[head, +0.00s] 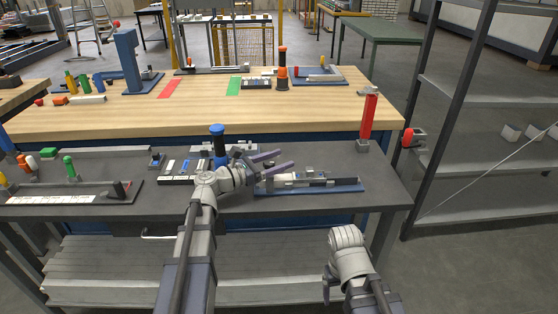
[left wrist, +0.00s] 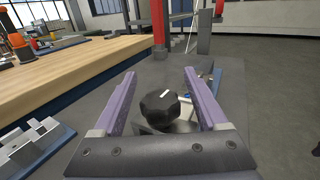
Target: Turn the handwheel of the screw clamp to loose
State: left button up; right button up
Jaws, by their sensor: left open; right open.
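The screw clamp (head: 318,186) lies along a blue base plate on the dark front bench, right of centre in the head view. Its handwheel shows in the left wrist view as a black lobed knob (left wrist: 160,110) with a white mark on top. My left gripper (head: 288,158) is open over the left end of the clamp. In the left wrist view its two purple fingers stand on either side of the knob, with gaps on both sides. In the head view the arm and gripper hide the knob. My right gripper (head: 328,286) is low in front of the bench, open and partly hidden.
A blue-topped post (head: 218,145) stands just behind my left wrist. A red post (head: 369,120) rises at the bench's back right. A grey-black fixture tray (head: 70,196) lies at left. A wooden bench (head: 130,118) stands behind, and a metal shelf (head: 460,90) at right.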

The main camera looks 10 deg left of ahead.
pick_arm(q)
jog(key=shift+d, duration=0.1)
grip_shut()
dwell(0.6)
